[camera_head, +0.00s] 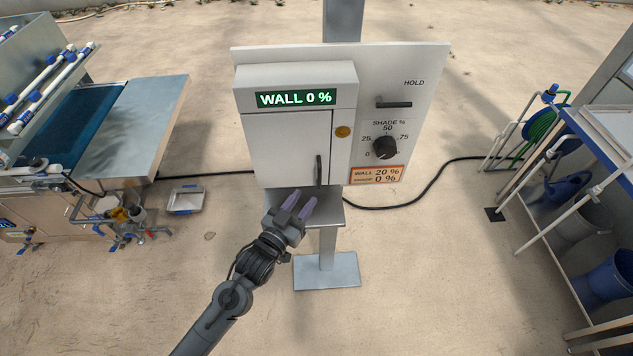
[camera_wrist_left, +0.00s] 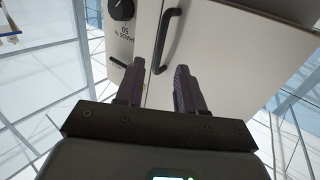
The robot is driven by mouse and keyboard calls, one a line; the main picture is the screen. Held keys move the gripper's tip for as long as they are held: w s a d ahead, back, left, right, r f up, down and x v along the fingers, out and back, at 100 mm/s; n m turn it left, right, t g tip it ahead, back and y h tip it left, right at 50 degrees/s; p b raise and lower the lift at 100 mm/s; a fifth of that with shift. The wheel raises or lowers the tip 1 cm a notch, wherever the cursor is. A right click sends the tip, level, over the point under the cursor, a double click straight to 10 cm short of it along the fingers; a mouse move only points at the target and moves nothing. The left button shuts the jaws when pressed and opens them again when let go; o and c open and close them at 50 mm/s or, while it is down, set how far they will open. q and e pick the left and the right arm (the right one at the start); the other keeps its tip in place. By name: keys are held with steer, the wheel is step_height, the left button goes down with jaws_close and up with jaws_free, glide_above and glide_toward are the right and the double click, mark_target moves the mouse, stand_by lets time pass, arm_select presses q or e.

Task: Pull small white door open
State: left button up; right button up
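The small white door (camera_head: 287,148) is on the front of a white box, under a green-lit display reading WALL 0 %. It looks shut. Its dark vertical bar handle (camera_head: 318,169) is near the door's lower right edge; the handle also shows in the left wrist view (camera_wrist_left: 167,40). My left gripper (camera_head: 299,203) is below and slightly left of the handle, fingers pointing up toward it. In the left wrist view its two fingers (camera_wrist_left: 157,75) are apart with nothing between them, and the handle lies beyond the fingertips. My right gripper is not in view.
The panel beside the door carries a round knob (camera_head: 385,147), a HOLD lever (camera_head: 394,104) and a yellow button (camera_head: 342,132). A small shelf (camera_head: 333,212) juts out below the box. A bench with tubs stands right, a seeder machine left.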

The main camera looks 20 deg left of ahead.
arm_select(q)
steer(key=w+d, duration=0.1)
steer(key=w, duration=0.6)
steer(key=shift+w, duration=0.3)
jaws_close()
